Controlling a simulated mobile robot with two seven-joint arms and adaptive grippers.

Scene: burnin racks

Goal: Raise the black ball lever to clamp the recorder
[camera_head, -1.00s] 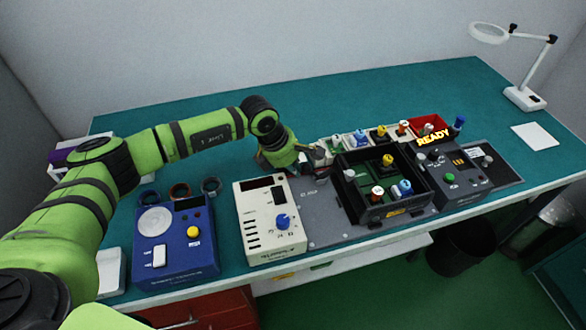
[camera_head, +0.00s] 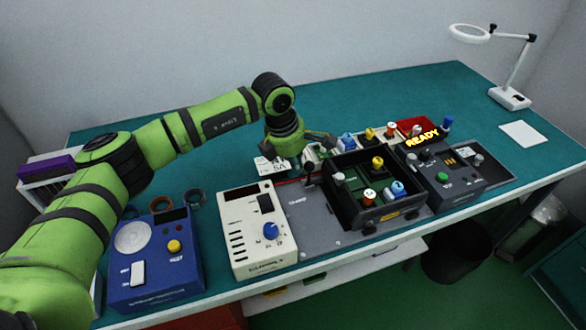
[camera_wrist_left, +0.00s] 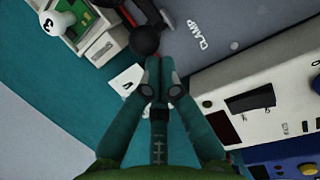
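The black ball lever (camera_head: 309,169) stands at the left edge of the black tray (camera_head: 333,205), on the grey plate (camera_head: 318,229). In the left wrist view its black ball (camera_wrist_left: 145,40) is just beyond my fingertips, near the printed word CLAMP. I cannot tell whether they touch. My left gripper (camera_wrist_left: 159,63) has its fingers together with nothing seen between them. In the head view my left gripper (camera_head: 318,138) is behind the lever, its fingers partly hidden. Which unit is the recorder is not clear. My right gripper is not in view.
A cream power unit (camera_head: 254,232) and a blue unit (camera_head: 155,262) stand left of the plate. A dark unit (camera_head: 446,182) showing READY is at right. Several coloured knobbed modules stand behind the tray. A white card (camera_head: 272,166) lies below my wrist.

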